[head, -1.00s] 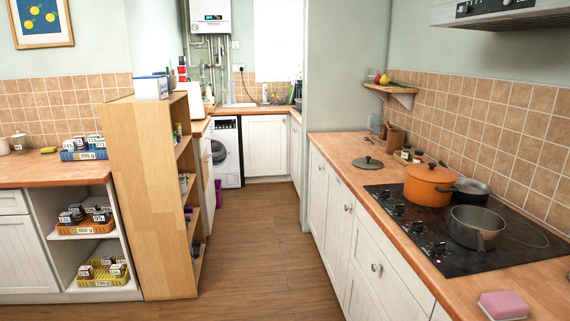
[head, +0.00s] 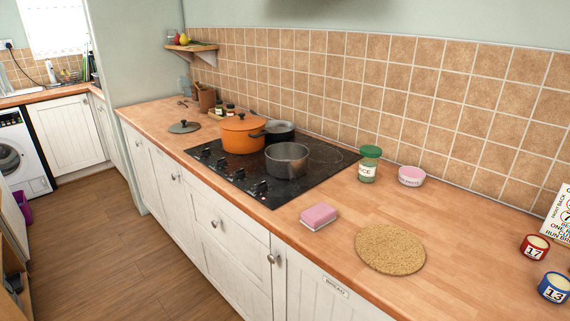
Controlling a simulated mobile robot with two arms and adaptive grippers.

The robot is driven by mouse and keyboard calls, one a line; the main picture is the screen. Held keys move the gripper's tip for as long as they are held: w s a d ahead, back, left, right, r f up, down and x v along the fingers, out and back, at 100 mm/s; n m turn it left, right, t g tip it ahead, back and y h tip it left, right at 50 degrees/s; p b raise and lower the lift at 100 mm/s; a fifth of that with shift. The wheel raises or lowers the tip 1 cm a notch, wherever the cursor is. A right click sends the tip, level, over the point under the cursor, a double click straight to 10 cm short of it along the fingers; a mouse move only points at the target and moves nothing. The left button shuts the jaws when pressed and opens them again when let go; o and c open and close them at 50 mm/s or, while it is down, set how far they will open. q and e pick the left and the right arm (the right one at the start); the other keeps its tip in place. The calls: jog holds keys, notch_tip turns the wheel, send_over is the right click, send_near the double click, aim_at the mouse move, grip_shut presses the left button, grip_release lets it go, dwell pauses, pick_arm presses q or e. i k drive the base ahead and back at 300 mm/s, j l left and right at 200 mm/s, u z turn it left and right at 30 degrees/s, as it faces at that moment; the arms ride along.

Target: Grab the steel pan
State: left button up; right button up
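A steel pan (head: 287,160), grey and open-topped, stands upright on the front right of the black hob (head: 318,178). An orange pot (head: 242,133) with a lid stands to its left, and a dark pan (head: 279,131) sits behind it. The steel pan looks empty, though its bottom is only partly visible. Its handle is not clear to see from here. Neither of my grippers shows in the head view.
The wooden worktop (head: 450,240) holds a pink sponge (head: 319,216), a round cork mat (head: 390,249), a green-lidded jar (head: 369,164) and a pink tub (head: 411,176). A loose lid (head: 184,127) lies left of the hob. Clear wooden floor (head: 130,270) runs along the cupboards.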

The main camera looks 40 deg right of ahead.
aim_at(289, 167)
jog(key=i+u, duration=0.2)
jog(key=i, duration=1.6)
jog(key=i+j+z, duration=0.1)
jog(key=i+z, duration=0.2)
jog(key=i, duration=0.2)
jog(key=i+j+z, duration=0.25)
jog(key=i, duration=0.3)
jog(key=i+j+z, duration=0.3)
jog(key=i, duration=0.15)
